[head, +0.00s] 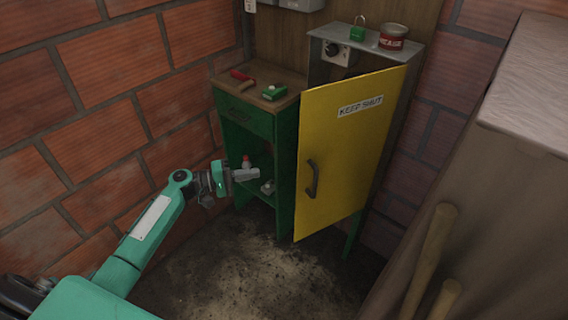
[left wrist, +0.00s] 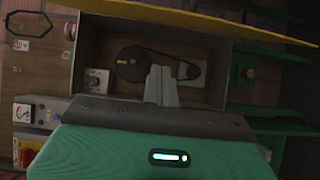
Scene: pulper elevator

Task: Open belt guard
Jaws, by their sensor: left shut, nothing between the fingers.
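The belt guard is a yellow door (head: 345,140) labelled KEEP SHUT, with a dark handle (head: 312,178) at its left. In the head view it stands swung out from the grey housing (head: 322,70). In the left wrist view its yellow edge (left wrist: 220,24) runs along the top, and a dark round pulley (left wrist: 130,63) and black belt (left wrist: 190,68) show inside the housing. My left gripper (head: 254,174) is shut and empty, left of the handle and apart from it; its fingers (left wrist: 162,85) show in the left wrist view. My right gripper is not in view.
A green cabinet (head: 243,118) with a red-handled tool (head: 241,75) and a green box (head: 275,91) on top stands left of the door. A padlock (head: 357,32) and red tin (head: 393,38) sit on the housing. Wooden handles (head: 430,260) stand at right. Floor in front is clear.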

